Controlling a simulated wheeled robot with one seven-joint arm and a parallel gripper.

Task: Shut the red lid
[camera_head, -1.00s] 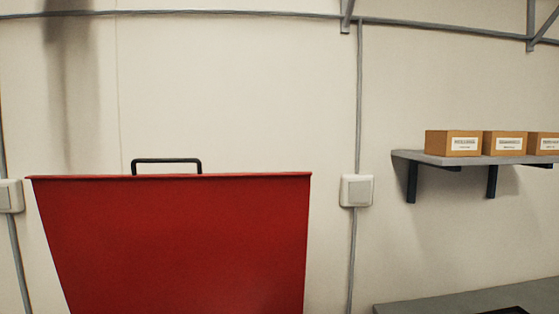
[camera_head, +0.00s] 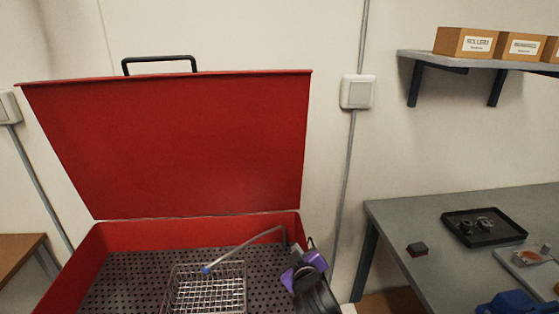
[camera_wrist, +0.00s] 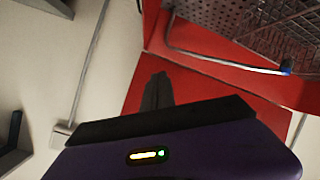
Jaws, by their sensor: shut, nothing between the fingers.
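The red lid (camera_head: 175,140) stands open at the back of a red tub (camera_head: 130,240), leaning against no visible prop. A black handle (camera_head: 160,62) sits on its top edge. My gripper (camera_head: 311,243), purple and black, is at the tub's right side, low in front of the lid's lower right corner. In the wrist view my gripper's dark fingers (camera_wrist: 157,90) are together and empty, with the red lid (camera_wrist: 205,80) behind them. I cannot tell whether they touch it.
Inside the tub are a perforated floor, a wire basket (camera_head: 207,290) and a bent metal pipe with a blue tip (camera_head: 245,245). A grey bench (camera_head: 390,215) with a black tray (camera_head: 485,228) stands at right. A shelf (camera_head: 480,62) holds boxes. A wall switch (camera_head: 357,92) is right of the lid.

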